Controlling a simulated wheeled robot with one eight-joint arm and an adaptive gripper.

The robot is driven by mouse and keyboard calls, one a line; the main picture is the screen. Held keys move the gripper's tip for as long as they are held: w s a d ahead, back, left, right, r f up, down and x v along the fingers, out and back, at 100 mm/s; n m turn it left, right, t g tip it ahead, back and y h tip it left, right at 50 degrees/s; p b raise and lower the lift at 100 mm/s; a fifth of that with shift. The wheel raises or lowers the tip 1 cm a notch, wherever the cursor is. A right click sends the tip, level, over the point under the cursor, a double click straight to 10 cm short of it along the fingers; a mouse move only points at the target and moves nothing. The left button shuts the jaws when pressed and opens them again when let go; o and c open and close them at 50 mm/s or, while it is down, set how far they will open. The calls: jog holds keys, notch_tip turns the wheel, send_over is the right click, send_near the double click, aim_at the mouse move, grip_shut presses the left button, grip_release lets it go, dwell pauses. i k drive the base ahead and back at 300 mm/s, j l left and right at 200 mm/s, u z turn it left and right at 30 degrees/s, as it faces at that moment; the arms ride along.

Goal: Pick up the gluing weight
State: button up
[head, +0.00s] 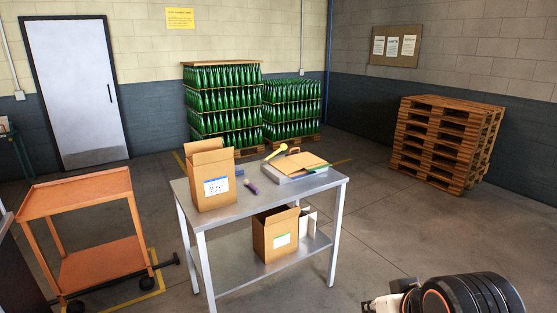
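I cannot make out for certain which thing is the gluing weight. Small items lie on the metal table (222,212): a purple-handled item (251,187), a small blue item (239,172), and a yellow item (275,152) with a long handle and rounded end. A grey tray or block (309,174) with a flat cardboard piece (296,163) on it is at the table's right, with a small red-brown item (294,151) behind. Part of my arm, black with orange rings, shows at the lower right. My gripper's fingers are not visible.
An open cardboard box (210,177) stands on the table's left; another box (274,236) is on the lower shelf. An orange cart (98,255) stands left. Green bottle stacks (222,101) and stacked pallets (447,140) stand behind. The floor right of the table is clear.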

aim_at(295, 153)
jog(key=i+l, duration=0.25)
jog(key=i, duration=0.3)
jog(key=i+l, duration=0.25)
jog(key=i, duration=0.25)
jog(key=i+l, duration=0.25)
jog(key=i, duration=0.3)
jog(key=i+l, duration=0.2)
jog(key=i, duration=0.3)
jog(key=i+l+u, duration=0.1)
jog(key=i+l, duration=0.15)
jog(key=i, duration=0.3)
jog(key=i+l, duration=0.3)
jog(key=i, duration=0.2)
jog(key=i+l, duration=0.3)
jog(key=i, duration=0.25)
